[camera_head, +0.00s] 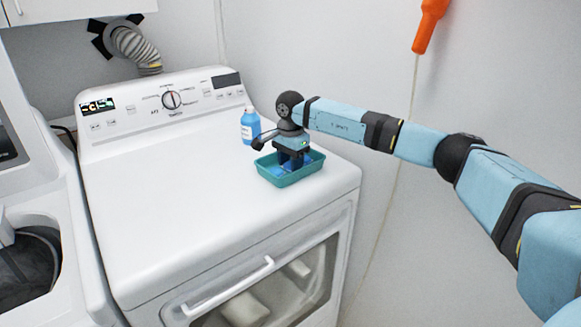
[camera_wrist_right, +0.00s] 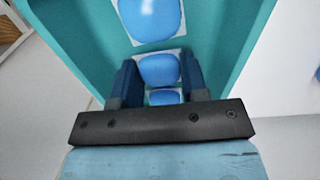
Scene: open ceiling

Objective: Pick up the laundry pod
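Several blue laundry pods with pale edges lie in a row in a teal tray (camera_head: 284,180) on top of the white dryer. In the right wrist view, one pod (camera_wrist_right: 159,69) lies between the fingertips of my right gripper (camera_wrist_right: 161,76). Another pod (camera_wrist_right: 150,18) lies beyond the fingertips and a third (camera_wrist_right: 164,97) nearer the palm. The gripper points down into the tray, which shows in the head view too (camera_head: 292,163). Its fingers are apart, one on each side of the middle pod; whether they touch it is unclear. My left gripper is not in view.
A blue bottle (camera_head: 250,125) stands just left of the tray, close to my right wrist. The dryer's control panel (camera_head: 165,103) rises behind. The dryer top (camera_head: 180,190) is clear on the left and front. A wall is on the right.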

